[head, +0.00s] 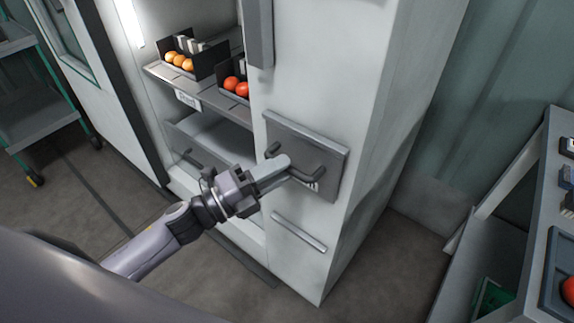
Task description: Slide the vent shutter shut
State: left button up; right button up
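The vent shutter (333,160) is a grey plate on the white front of a tall cabinet. It has a dark bar handle (306,177) across it. A small patch of dark slots (313,186) shows just below the handle's right end. My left gripper (284,168) reaches in from the lower left. Its fingers are close together on the middle of the handle and hide that part of the bar. My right gripper is not in view.
Left of the shutter, an open bay has a shelf (213,98) with dark boxes of orange and red tomatoes. A lower bar handle (299,232) is below the shutter. A side table (535,215) stands at right, a green-framed cart (38,118) at far left.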

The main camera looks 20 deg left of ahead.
pick_arm(q)
jog(key=shift+v, duration=2.35)
jog(key=s+a+f+n+g+y+p, duration=0.1)
jog(key=s+f+n+y+p, duration=0.3)
jog(key=n, duration=0.8)
jog(key=s+f+n+g+y+p, duration=0.3)
jog(key=s+f+n+y+p, duration=0.2)
jog(key=n, duration=0.8)
jog(key=s+y+p, duration=0.1)
jog(key=s+y, duration=0.1)
jog(key=s, duration=0.1)
jog(key=shift+s+a+f+y+p, duration=0.3)
jog(key=shift+s+a+p, duration=0.05)
jog(key=shift+a, duration=0.05)
